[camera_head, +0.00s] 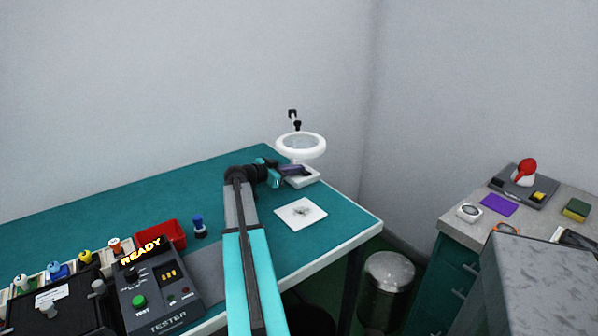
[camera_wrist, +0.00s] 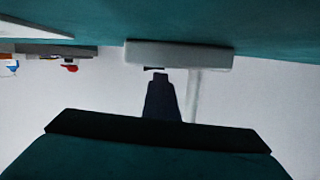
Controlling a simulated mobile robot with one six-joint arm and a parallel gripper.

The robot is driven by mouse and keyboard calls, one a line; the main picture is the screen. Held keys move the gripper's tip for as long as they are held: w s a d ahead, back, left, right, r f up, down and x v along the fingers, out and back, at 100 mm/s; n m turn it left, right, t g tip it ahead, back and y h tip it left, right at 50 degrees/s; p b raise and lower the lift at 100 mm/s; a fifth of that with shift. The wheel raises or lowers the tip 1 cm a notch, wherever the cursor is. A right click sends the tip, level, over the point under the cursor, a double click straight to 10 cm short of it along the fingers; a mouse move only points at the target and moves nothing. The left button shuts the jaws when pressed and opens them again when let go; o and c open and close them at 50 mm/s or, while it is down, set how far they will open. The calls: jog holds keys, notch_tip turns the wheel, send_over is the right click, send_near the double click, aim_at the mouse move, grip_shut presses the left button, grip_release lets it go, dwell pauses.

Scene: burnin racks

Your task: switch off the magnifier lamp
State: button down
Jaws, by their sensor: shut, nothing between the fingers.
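The magnifier lamp stands at the right back end of the green bench, with a white ring head (camera_head: 301,145) around a lens and a pale block base (camera_head: 303,181). I cannot tell whether the ring is lit. My gripper (camera_head: 296,170) is shut and empty, low beside the base, under the ring. The wrist view is upside down. It shows the grey base (camera_wrist: 195,57) with a small dark part, perhaps its switch (camera_wrist: 154,69), right by the dark fingertips of my gripper (camera_wrist: 160,76). I cannot tell whether they touch.
A white sheet (camera_head: 301,214) lies in front of the lamp. A blue-topped bottle (camera_head: 199,226), red bin (camera_head: 161,236) and tester (camera_head: 157,289) reading READY stand left of my arm. A metal waste bin (camera_head: 387,287) stands between the bench and a grey-topped side counter (camera_head: 456,221).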

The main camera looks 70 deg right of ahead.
jog(key=shift+s, duration=0.3)
jog(key=shift+d, duration=0.1)
jog(key=shift+w, duration=0.15)
jog(key=shift+r, duration=0.9)
notch_tip(320, 180, up, 2)
jog(key=shift+w+d+b, duration=0.1)
jog(key=shift+b, duration=0.25)
jog(key=b+v, duration=0.1)
jog(key=v, duration=0.9)
jog(key=shift+r+b, duration=0.15)
jog(key=shift+b, duration=0.2)
jog(key=shift+d, duration=0.15)
